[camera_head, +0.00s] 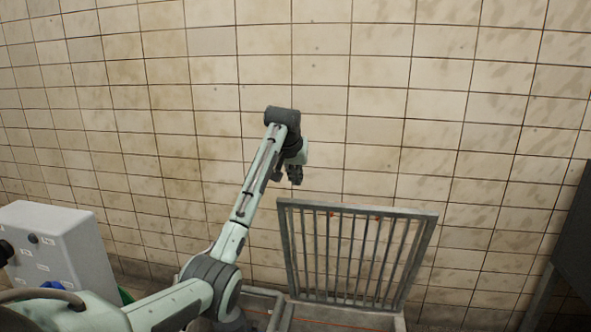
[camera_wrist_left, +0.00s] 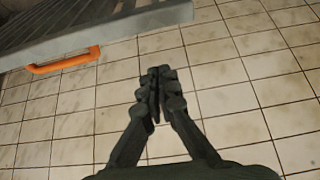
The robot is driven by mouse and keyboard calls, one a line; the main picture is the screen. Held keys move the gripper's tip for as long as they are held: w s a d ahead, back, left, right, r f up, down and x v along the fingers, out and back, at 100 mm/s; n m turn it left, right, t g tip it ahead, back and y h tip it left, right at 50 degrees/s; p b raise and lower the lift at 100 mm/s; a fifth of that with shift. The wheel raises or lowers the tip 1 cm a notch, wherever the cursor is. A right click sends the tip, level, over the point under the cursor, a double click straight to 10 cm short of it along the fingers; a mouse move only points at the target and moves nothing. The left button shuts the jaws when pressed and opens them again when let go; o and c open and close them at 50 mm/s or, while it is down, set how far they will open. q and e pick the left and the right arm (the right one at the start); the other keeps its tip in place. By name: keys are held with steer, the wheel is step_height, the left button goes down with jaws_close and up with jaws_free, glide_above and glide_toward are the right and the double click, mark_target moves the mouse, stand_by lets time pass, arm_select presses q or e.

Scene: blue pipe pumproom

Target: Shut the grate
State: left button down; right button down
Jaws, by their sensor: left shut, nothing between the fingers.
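The grate (camera_head: 355,254) is a grey barred metal panel. It stands raised and leans back toward the tiled wall, above a metal frame (camera_head: 272,291) at floor level. In the left wrist view the grate (camera_wrist_left: 95,34) fills the upper left, with an orange handle (camera_wrist_left: 66,62) on its far side. Small orange bits show at its top bar in the head view. My left gripper (camera_head: 288,181) is shut and empty, just above and left of the grate's upper left corner. In the left wrist view its fingers (camera_wrist_left: 153,82) are closed together, apart from the grate. My right gripper is out of view.
A white box-like unit (camera_head: 55,247) stands at the lower left. A dark metal piece with a leg (camera_head: 575,240) is at the right edge. A beige tiled wall (camera_head: 400,100) rises close behind the grate. The space above the grate is clear.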

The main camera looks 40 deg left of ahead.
mark_target(295, 200)
arm_select(q)
steer(key=f, duration=0.2)
steer(key=shift+s+d+f, duration=0.2)
steer(key=shift+s+f, duration=0.05)
steer(key=shift+f, duration=0.15)
steer(key=shift+s+d+f, duration=0.15)
steer(key=shift+s+d, duration=0.15)
steer(key=shift+s, duration=0.3)
steer(key=shift+s+d, duration=0.1)
steer(key=shift+s, duration=0.05)
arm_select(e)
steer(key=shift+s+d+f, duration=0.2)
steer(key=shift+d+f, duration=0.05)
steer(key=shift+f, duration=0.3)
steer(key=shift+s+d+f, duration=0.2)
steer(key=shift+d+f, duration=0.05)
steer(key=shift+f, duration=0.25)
arm_select(q)
steer(key=shift+f, duration=0.15)
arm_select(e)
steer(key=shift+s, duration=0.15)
